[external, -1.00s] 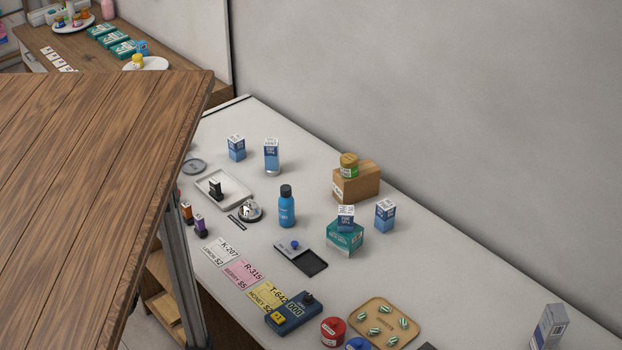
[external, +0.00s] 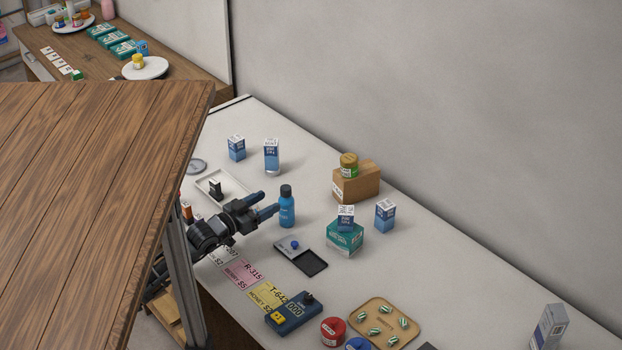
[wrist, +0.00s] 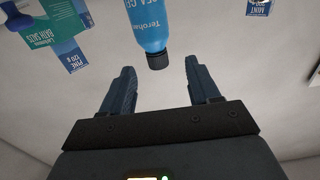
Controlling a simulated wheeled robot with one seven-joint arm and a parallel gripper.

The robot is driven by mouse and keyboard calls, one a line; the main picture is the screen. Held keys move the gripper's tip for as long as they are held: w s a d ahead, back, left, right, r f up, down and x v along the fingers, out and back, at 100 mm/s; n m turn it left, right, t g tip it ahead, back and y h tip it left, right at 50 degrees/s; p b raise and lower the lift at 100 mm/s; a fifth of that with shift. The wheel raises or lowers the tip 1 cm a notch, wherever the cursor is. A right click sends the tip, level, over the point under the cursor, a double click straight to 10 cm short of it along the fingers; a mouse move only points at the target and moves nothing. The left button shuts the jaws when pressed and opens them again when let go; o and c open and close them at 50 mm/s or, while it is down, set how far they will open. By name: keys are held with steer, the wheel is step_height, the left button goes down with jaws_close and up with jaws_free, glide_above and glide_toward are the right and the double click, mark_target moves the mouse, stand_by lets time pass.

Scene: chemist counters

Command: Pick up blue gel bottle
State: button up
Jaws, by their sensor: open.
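The blue gel bottle (external: 287,209) stands upright on the white counter, blue with a dark cap. In the wrist view the blue gel bottle (wrist: 148,27) is at the top middle, ahead of the fingertips, with its cap toward my gripper. My gripper (external: 268,204) is open and empty, reaching over the counter from the left with its fingers pointing at the bottle. In the wrist view my gripper (wrist: 160,75) has its two fingers spread, one on each side of the bottle's line. In the external view the fingertips look close to the bottle; contact cannot be told.
A white tray (external: 238,191) lies behind my gripper. A wooden top (external: 90,200) fills the left.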

mark_target(286, 192)
steer(key=shift+d, duration=0.3)
steer(key=shift+r+p+x, duration=0.15)
steer(key=shift+p+x, duration=0.3)
steer(key=shift+x, duration=1.35)
steer(key=shift+r+p+x, duration=0.1)
steer(key=shift+p+x, duration=0.3)
steer(key=shift+x, duration=1.35)
jaws_close()
